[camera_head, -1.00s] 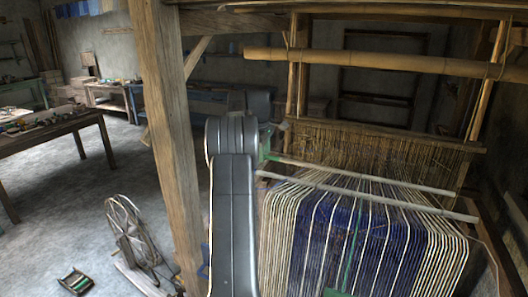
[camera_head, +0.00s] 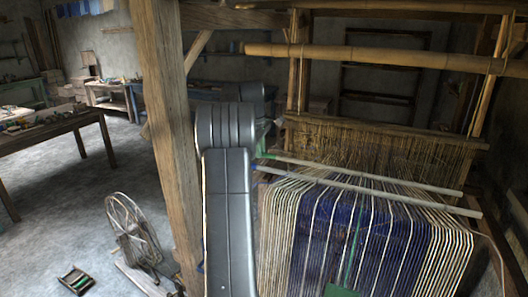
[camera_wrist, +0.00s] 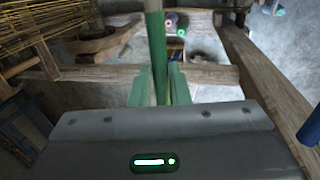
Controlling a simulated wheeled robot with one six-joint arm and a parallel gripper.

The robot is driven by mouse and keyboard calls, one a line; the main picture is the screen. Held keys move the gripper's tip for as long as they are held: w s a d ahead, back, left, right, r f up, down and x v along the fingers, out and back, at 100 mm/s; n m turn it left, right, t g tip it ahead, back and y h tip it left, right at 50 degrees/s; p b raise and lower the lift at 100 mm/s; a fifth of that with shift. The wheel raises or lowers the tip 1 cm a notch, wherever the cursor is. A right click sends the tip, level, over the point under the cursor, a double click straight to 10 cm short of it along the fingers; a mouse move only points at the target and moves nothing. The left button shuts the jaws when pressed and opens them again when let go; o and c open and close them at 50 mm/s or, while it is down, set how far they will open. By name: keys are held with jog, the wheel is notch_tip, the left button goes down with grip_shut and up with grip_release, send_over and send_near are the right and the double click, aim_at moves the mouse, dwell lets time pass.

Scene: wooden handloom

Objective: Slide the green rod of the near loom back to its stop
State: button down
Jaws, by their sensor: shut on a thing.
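The green rod (camera_wrist: 156,45) runs upright in the wrist view, between the two green fingers of my gripper (camera_wrist: 158,88), which is shut on it. In the head view a pale rod with a green left end (camera_head: 268,155) lies across the near loom's warp (camera_head: 330,235), just right of my arm. My gripper there is mostly hidden behind my arm. A second pale rod with a blue left end (camera_head: 263,169) lies in front of it, roughly parallel. Its blue end also shows at the right edge of the wrist view (camera_wrist: 311,127). The stop cannot be made out.
A thick wooden post (camera_head: 165,140) stands just left of my arm. A bamboo beam (camera_head: 380,60) crosses above the loom. A spinning wheel (camera_head: 133,232) and a small frame (camera_head: 75,280) are on the floor at left. A worktable (camera_head: 50,130) stands farther left; floor between is open.

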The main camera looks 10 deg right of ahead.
jog(key=s+a+r+b, duration=0.1)
jog(key=s+a+r, duration=0.2)
jog(key=s+a, duration=0.2)
jog(key=s, duration=0.2)
jog(key=shift+s+a, duration=0.15)
jog(key=shift+s, duration=0.2)
jog(key=c, duration=1.6)
grip_release()
jog(key=shift+o, duration=1.2)
jog(key=shift+s+a+r, duration=0.1)
jog(key=shift+s+a, duration=0.05)
jog(key=shift+s, duration=0.05)
jog(key=shift+w, duration=0.1)
notch_tip(320, 180, up, 13)
jog(key=s+a, duration=0.1)
jog(key=s, duration=0.1)
jog(key=shift+s+a+r, duration=0.15)
jog(key=shift+a+r, duration=0.05)
